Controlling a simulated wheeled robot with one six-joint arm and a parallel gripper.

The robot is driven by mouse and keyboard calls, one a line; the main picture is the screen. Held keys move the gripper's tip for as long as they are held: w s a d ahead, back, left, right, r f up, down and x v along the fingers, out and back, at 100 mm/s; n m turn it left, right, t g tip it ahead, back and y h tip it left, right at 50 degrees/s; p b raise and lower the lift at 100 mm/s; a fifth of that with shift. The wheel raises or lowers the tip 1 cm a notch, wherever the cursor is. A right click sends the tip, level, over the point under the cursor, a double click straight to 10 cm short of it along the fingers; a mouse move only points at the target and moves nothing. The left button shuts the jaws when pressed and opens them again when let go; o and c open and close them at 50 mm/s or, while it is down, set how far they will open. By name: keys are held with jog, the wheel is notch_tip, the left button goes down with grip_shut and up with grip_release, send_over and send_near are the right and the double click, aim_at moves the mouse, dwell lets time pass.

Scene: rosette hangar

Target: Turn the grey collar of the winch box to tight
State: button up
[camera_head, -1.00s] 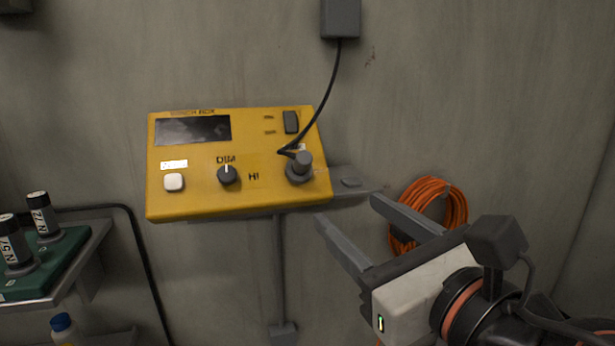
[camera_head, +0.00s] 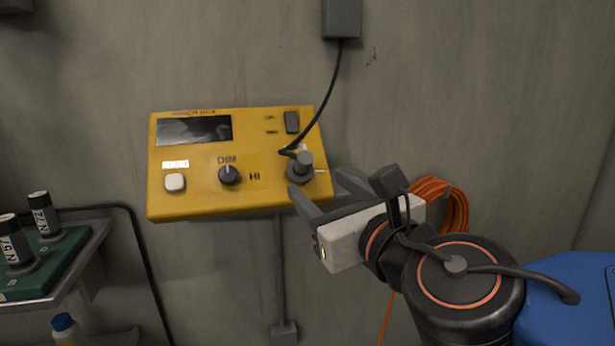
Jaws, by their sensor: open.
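The yellow winch box (camera_head: 205,202) is mounted on the wall, left of centre, with a dark screen, a white button, a dark knob and a dark switch. The grey collar (camera_head: 298,173) is at the lower right of its face, around the base of a grey plug (camera_head: 304,160) with a black cable. My gripper (camera_head: 322,185) is open just below and right of the collar, its fingers pointing up and left toward it. One finger overlaps the box's lower right corner in the picture. I cannot tell whether either finger touches the collar.
The black cable (camera_head: 325,97) runs up to a grey wall box (camera_head: 341,18). A coil of orange cable (camera_head: 452,208) hangs behind my arm. A shelf with a green tray (camera_head: 56,262) and labelled cylinders is at left.

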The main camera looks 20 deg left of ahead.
aim_at(304, 174)
jog(key=shift+x, duration=3.15)
jog(key=c, duration=1.1)
